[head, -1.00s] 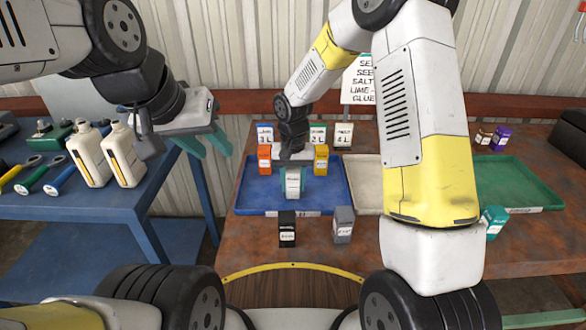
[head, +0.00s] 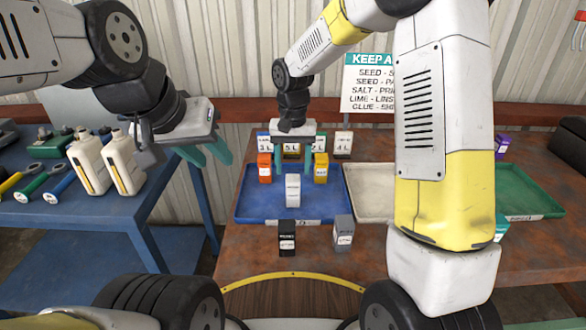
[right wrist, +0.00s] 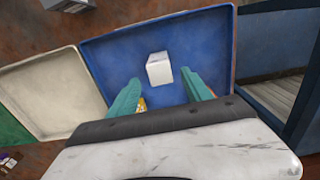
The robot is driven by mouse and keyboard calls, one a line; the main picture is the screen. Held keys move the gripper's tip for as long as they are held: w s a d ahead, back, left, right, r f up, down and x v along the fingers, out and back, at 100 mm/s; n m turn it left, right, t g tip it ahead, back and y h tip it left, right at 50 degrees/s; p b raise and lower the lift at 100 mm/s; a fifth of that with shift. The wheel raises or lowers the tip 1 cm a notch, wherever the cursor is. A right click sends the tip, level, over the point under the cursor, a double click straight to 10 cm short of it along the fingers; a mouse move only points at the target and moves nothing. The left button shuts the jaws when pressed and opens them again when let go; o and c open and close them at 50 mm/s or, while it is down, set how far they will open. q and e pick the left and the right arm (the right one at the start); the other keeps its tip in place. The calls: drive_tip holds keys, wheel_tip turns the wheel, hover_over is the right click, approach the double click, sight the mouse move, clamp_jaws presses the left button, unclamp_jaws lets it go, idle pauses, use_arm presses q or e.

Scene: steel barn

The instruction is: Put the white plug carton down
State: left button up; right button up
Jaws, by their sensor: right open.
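The white plug carton (head: 292,190) stands upright in the blue tray (head: 332,206), near its front middle. In the right wrist view the carton (right wrist: 159,69) sits in the tray beyond my fingertips, apart from them. My right gripper (head: 294,168) is open and empty, above and behind the carton. Its teal fingers (right wrist: 162,85) show in the right wrist view. My left gripper (head: 207,154) hangs at the left between the blue bench and the brown table, its teal fingers apart and empty.
An orange carton (head: 265,167) and a yellow carton (head: 321,168) stand in the blue tray's back part. A black carton (head: 287,238) and a grey carton (head: 343,233) stand before it. A cream tray (head: 372,190) and a green tray (head: 528,190) lie to the right. White bottles (head: 122,165) stand on the blue bench.

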wheel_tip(320, 180, up, 3)
drive_tip(key=shift+d+f, duration=0.1)
drive_tip(key=s+d+r+t+y, duration=0.1)
drive_tip(key=s+d+r+t, duration=0.2)
drive_tip(key=s+d+r, duration=0.7)
drive_tip(key=s+d+r+t+y, duration=0.1)
drive_tip(key=s+d+r+t, duration=0.2)
drive_tip(key=s, duration=0.8)
drive_tip(key=shift+d+r+n, duration=0.3)
drive_tip(key=shift+d+r, duration=0.15)
drive_tip(key=shift+d, duration=0.05)
drive_tip(key=shift+s, duration=0.1)
